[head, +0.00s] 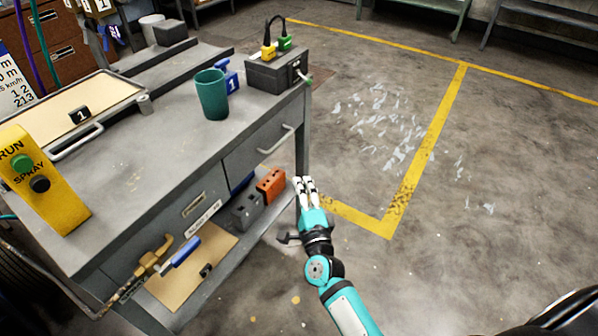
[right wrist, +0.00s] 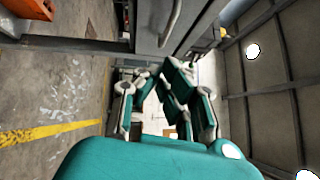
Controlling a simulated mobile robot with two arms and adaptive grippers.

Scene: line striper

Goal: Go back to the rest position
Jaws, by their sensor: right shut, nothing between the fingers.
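My right gripper (head: 306,184) is shut and empty in the head view. It is over the floor just beside the right end of the grey workbench (head: 150,160), near the lower shelf. In the right wrist view its teal and white fingers (right wrist: 150,85) come together with nothing visible between them. The bench drawer handle (head: 278,140) is just left of and above the gripper in the head view. My left gripper is not in the head view.
The bench carries a green cup (head: 211,95), a grey box (head: 275,73) and a yellow run/spray panel (head: 40,180). An orange box (head: 271,184) sits on the lower shelf close to my right gripper. The floor (head: 480,250) at right is clear, with yellow lines.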

